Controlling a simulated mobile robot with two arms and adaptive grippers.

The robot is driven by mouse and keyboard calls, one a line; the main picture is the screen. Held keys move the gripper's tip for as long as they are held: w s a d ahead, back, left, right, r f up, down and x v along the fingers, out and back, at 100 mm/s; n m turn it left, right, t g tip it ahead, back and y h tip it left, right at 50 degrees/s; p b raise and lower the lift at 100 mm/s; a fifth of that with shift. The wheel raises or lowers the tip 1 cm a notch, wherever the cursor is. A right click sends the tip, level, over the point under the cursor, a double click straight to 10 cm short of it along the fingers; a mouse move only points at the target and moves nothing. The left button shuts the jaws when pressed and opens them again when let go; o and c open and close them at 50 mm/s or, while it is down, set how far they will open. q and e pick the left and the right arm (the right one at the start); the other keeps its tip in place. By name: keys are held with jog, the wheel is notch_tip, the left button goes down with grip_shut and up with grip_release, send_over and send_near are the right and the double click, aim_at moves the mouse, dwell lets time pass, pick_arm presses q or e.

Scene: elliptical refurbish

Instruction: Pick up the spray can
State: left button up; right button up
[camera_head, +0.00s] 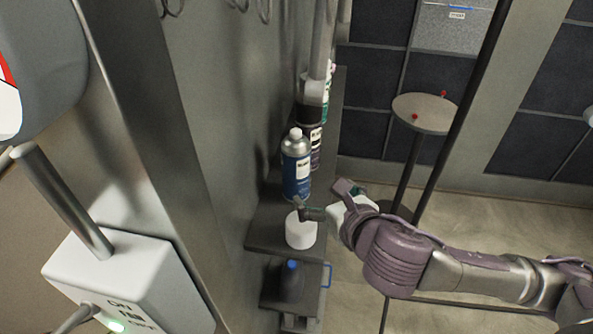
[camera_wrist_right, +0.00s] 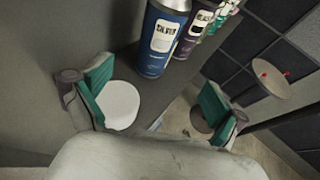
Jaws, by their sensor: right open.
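The spray can is likely the blue can (camera_head: 296,172) with a silver shoulder and white cap, upright on a dark narrow shelf (camera_head: 262,232) by the wall. It also shows in the right wrist view (camera_wrist_right: 162,38), ahead of the fingers, its top cut off by the frame. My right gripper (camera_head: 328,201) is open and empty, in front of the can and apart from it. Its two green-padded fingers (camera_wrist_right: 155,100) are spread wide in the wrist view. My left gripper is not in view.
A white round container (camera_head: 300,232) stands on the shelf close to one right finger. Darker and green cans (camera_head: 316,130) stand behind the blue can. A blue-capped bottle (camera_head: 291,280) is on a lower shelf. A round stand (camera_head: 425,113) is at the back right.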

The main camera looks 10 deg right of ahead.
aim_at(302, 162)
jog(key=x, duration=0.7)
jog(key=shift+w+a+f, duration=0.1)
jog(key=shift+w+f, duration=0.05)
jog(key=shift+a+p+x, duration=0.1)
jog(key=shift+p+x, duration=0.25)
jog(key=shift+x, duration=1.1)
jog(key=shift+a+p+x, duration=0.15)
jog(key=shift+p+x, duration=0.2)
jog(key=shift+x, duration=1.1)
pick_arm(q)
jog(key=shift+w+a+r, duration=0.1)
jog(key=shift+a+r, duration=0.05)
pick_arm(e)
jog(key=c, duration=1.4)
jog(key=shift+o, duration=0.2)
jog(key=shift+r, duration=0.7)
notch_tip(302, 162, up, 3)
jog(key=shift+b, duration=0.5)
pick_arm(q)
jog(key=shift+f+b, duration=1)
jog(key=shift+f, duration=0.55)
pick_arm(e)
jog(key=s+d+r, duration=0.6)
jog(key=d, duration=0.3)
jog(key=shift+s+d+r, duration=0.3)
jog(key=shift+s+d, duration=0.05)
jog(key=shift+d, duration=0.05)
